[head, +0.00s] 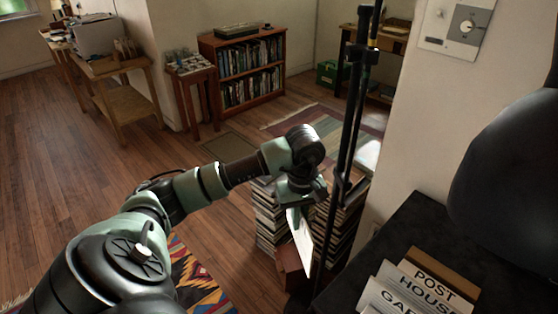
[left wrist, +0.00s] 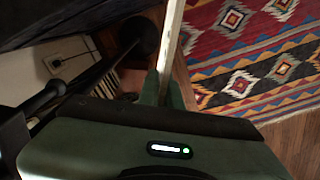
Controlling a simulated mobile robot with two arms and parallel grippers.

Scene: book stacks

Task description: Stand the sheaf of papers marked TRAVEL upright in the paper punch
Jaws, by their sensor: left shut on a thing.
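A thin white sheaf of papers (head: 302,238) hangs below my left gripper (head: 298,203) in the head view. The gripper is shut on its upper end. The sheaf is close to upright, slightly tilted, and no TRAVEL mark is readable on it. In the left wrist view the sheaf (left wrist: 173,38) shows as a pale narrow edge at the gripper's fingers (left wrist: 166,88). I cannot make out a paper punch for sure. My right gripper is not in view.
Stacks of books (head: 268,218) stand behind the sheaf, with a brown box-like thing (head: 291,268) below. A black pole (head: 347,125) rises close by. Cards reading POST, HOUSE (head: 428,290) and GAR stand by a dark tabletop (head: 400,232). A patterned rug (head: 200,285) lies left.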

